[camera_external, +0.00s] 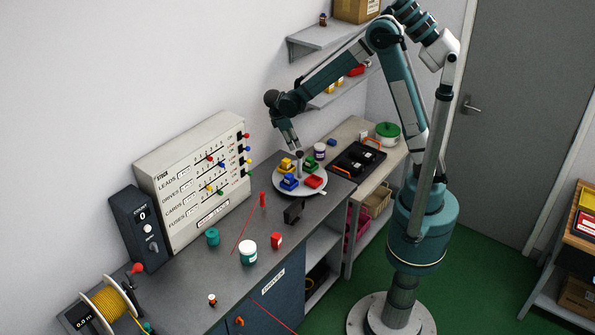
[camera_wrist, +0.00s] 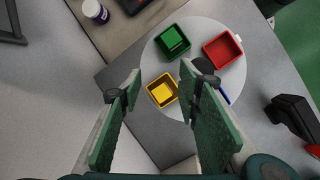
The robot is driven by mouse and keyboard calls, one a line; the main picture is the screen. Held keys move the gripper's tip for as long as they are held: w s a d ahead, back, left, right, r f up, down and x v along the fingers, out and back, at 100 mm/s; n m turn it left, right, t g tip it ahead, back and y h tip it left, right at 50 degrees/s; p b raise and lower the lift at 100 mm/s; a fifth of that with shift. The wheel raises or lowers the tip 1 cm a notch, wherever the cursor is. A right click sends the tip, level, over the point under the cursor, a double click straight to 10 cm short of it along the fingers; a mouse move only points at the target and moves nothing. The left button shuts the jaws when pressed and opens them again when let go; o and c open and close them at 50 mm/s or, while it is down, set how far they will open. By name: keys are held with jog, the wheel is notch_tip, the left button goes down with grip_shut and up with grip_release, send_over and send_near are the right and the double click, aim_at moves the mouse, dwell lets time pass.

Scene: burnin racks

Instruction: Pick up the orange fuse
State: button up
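I cannot pick out an orange fuse for certain in either view. My gripper (camera_external: 290,144) is above the round grey tray (camera_external: 283,190), far from that item. In the wrist view my gripper (camera_wrist: 161,72) has its two green-padded fingers wide apart, with nothing held between them. Below it on the tray are a green bin (camera_wrist: 172,42), a red bin (camera_wrist: 223,50) and a yellow bin (camera_wrist: 162,90); a blue bin (camera_external: 289,183) is mostly hidden in the wrist view.
A labelled panel (camera_external: 200,165) stands along the wall, with a dark counter box (camera_external: 138,227) beside it. A cable spool (camera_external: 108,305), a white-lidded teal jar (camera_external: 248,252) and a red block (camera_external: 276,240) occupy the bench. A black tray (camera_external: 357,160) lies beyond the round tray.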

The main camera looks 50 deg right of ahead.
jog(key=s+a+f+m+y+b, duration=0.2)
jog(key=s+a+m+y, duration=0.15)
jog(key=a, duration=0.85)
jog(key=n+y+b, duration=0.1)
jog(key=n+b, duration=0.3)
jog(key=n, duration=0.9)
send_over(212, 296)
jog(key=shift+m+t, duration=0.25)
jog(key=shift+t, duration=0.15)
jog(key=f, duration=0.9)
jog(key=shift+d+f, duration=0.3)
jog(key=shift+a+f, duration=0.15)
jog(key=shift+a, duration=0.2)
jog(key=shift+f, duration=0.1)
